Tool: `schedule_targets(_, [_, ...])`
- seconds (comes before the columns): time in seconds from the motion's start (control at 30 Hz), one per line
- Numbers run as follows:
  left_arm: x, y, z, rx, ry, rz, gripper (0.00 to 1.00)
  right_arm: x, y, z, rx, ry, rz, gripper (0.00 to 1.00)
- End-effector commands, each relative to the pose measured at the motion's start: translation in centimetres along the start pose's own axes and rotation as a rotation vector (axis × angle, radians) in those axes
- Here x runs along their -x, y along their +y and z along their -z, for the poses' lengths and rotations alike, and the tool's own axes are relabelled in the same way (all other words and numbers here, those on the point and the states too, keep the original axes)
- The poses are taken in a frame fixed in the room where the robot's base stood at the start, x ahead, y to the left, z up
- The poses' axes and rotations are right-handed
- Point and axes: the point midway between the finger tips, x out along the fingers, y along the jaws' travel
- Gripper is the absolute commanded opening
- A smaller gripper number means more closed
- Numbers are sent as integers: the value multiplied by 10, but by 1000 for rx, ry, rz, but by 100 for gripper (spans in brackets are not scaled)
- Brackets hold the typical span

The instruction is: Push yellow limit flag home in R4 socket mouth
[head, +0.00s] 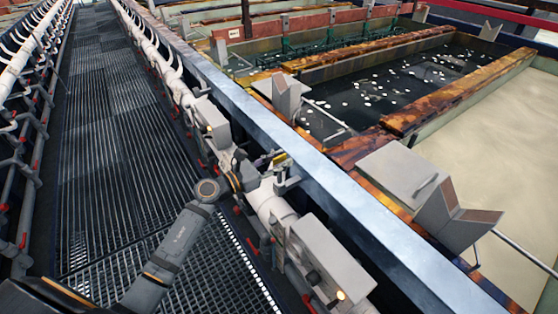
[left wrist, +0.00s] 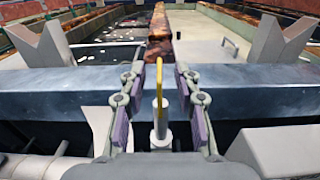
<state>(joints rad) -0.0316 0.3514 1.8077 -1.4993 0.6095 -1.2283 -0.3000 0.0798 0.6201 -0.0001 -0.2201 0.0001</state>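The yellow limit flag (head: 281,158) shows as a small yellow piece at my left gripper beside the blue-grey beam. A pale grey post (left wrist: 160,125) stands between the fingers. My left gripper (left wrist: 160,75) has its two purple-padded fingers apart, one on each side of the post. The left gripper (head: 278,171) also shows in the head view, over the white pipe. No R4 label can be read, and the socket mouth cannot be made out. My right gripper is not in view.
The blue-grey beam (head: 290,125) runs diagonally just beyond the gripper. A grey box (head: 328,262) with a lit lamp sits on the near pipe. Grey V-shaped brackets (head: 455,215) and liquid tanks (head: 385,88) lie beyond. The grated walkway (head: 110,130) is clear at left.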

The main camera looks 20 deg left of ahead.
Motion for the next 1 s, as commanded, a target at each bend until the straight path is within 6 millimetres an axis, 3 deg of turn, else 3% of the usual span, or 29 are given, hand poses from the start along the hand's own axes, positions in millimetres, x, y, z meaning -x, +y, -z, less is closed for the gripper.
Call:
schedule_targets(0.27, [5,0,1,0,2,0,32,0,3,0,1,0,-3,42])
schedule_targets(0.5, [48,0,3,-3,9,2,32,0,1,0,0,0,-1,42])
schedule_targets(0.7, [69,0,1,-2,2,2,32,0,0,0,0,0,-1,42])
schedule_targets(1.0, [75,0,0,0,0,0,32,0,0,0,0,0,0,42])
